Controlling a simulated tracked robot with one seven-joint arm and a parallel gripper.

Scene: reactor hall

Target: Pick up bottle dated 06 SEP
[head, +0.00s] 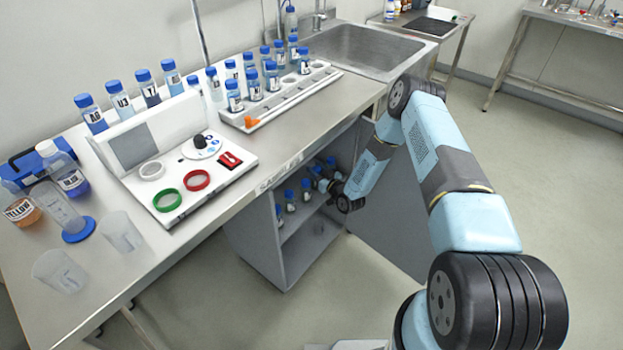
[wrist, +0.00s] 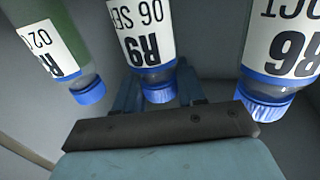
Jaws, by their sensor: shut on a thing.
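In the wrist view, which appears upside down, a blue-capped bottle with a white label reading "R9" and "06 SE", its last part cut off (wrist: 145,35), is in the middle. My gripper (wrist: 158,92) has one finger on each side of this bottle and is shut on it near the cap. In the head view my gripper (head: 328,186) reaches into the open cabinet under the bench, partly hidden among the bottles. I cannot tell whether the held bottle still touches the shelf.
In the wrist view, a bottle labelled "R6", "OCT" (wrist: 282,45) stands close on the right, and a greenish bottle (wrist: 55,45) on the left. The cabinet (head: 262,250) holds several blue-capped bottles (head: 290,197). Its door (head: 385,235) stands open beside my arm.

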